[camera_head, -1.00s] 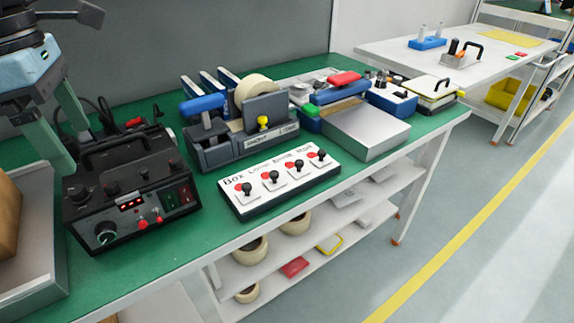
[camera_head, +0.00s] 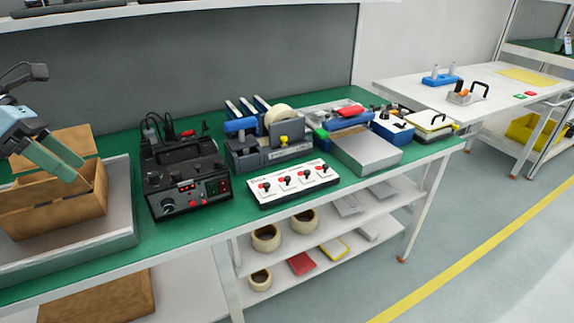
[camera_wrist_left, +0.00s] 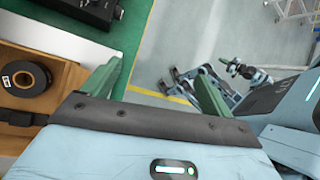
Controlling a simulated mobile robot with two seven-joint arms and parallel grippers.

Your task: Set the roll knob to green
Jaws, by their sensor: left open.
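The white knob panel (camera_head: 294,186) lies on the green bench top, with several black knobs in a row. The roll knob (camera_head: 321,171) is the one at the right end. A red mark shows beside its black handle, and I see no green there. The panel's lettering is too small to read now. My left gripper (camera_head: 82,171) is open and empty over the brown box at the far left, well away from the panel. Its two green fingers stand apart in the left wrist view (camera_wrist_left: 158,75).
A brown box (camera_head: 48,214) stands in a grey tray (camera_head: 123,215). A black control unit (camera_head: 186,184) sits between tray and panel. A tape dispenser (camera_head: 270,152) is behind the panel, and a grey flat-topped device (camera_head: 368,152) is to its right. Green bench around the panel's front left is clear.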

